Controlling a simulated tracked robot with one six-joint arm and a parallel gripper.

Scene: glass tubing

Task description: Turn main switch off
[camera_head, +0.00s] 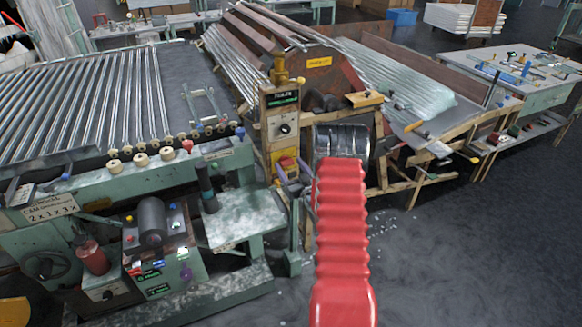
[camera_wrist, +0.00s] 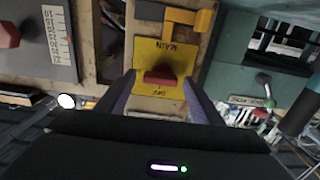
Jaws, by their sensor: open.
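The main switch is a red knob (camera_wrist: 161,76) on a yellow plate (camera_wrist: 150,50) marked MAIN, which appears upside down in the wrist view. A second, smaller word on the plate is hard to read. In the head view the red and yellow switch (camera_head: 287,163) sits low on the beige control post (camera_head: 270,140). My gripper (camera_wrist: 161,88) is open and empty, with one purple finger on each side of the knob. I cannot tell whether either finger touches it. In the head view my ribbed red arm hides part of the area beside the post.
A dial (camera_head: 285,129) is above the switch on the same post. A grey box with a scale and red handle (camera_wrist: 8,32) is left in the wrist view. A green roller bench (camera_head: 110,180) stands left, and a tubing rack (camera_head: 400,85) right. The dark floor at right is clear.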

